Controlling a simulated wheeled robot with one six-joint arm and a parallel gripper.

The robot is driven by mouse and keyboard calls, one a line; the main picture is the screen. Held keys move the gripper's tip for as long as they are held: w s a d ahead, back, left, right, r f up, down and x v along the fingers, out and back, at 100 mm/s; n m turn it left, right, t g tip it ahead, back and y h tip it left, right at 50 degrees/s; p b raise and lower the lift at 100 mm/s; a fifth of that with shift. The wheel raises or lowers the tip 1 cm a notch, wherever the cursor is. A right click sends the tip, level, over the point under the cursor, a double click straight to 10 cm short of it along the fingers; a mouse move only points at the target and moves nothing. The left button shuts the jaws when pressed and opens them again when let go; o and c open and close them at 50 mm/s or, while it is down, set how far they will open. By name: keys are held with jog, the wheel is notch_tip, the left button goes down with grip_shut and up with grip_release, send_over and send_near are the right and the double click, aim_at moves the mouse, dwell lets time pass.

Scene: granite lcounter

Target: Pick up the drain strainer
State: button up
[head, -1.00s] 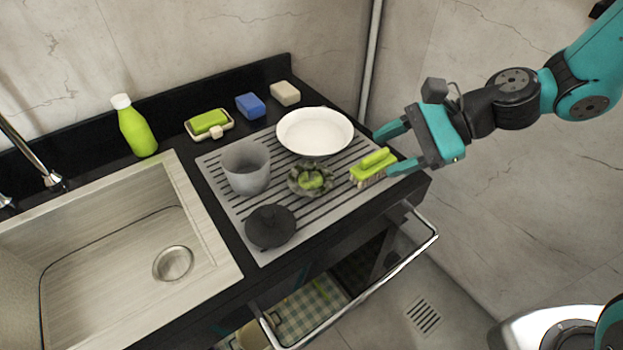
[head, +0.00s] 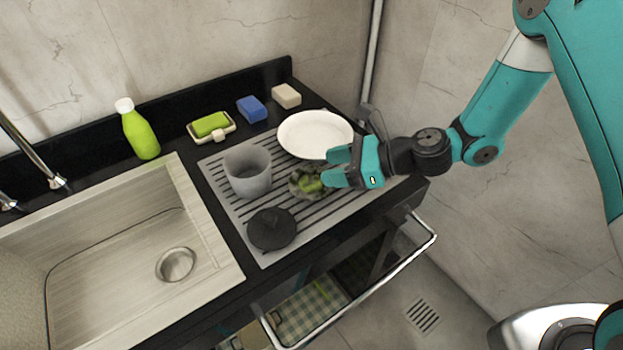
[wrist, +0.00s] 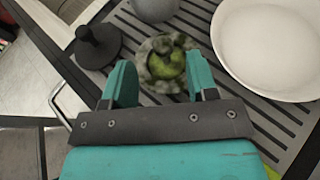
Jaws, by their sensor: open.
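A low, round, mottled grey-green piece with a scalloped rim and a bright green centre (head: 306,182) sits on the ribbed drainboard; it also shows in the wrist view (wrist: 158,50). A flat black disc with an upright knob (head: 271,229) lies in front of it to the left, and also shows in the wrist view (wrist: 97,45). I cannot tell for sure which of the two is the drain strainer. My gripper (head: 327,167) is open and empty at the green-centred piece, which appears between its fingertips in the wrist view (wrist: 160,62). A fingertip hides part of its right edge.
A grey cup (head: 248,173) and white bowl (head: 316,134) stand close by on the drainboard (head: 258,252). The green brush is mostly hidden by my gripper. The sink (head: 110,260) lies left. An open drawer handle (head: 375,289) sticks out in front.

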aim_at(311, 168)
jog(key=shift+f+p+x, duration=0.2)
jog(key=shift+p+x, duration=0.6)
jog(key=shift+x, duration=1.9)
jog(key=shift+w+d, duration=0.1)
jog(key=shift+w, duration=0.05)
jog(key=c, duration=0.9)
grip_shut()
jog(key=shift+r, duration=0.1)
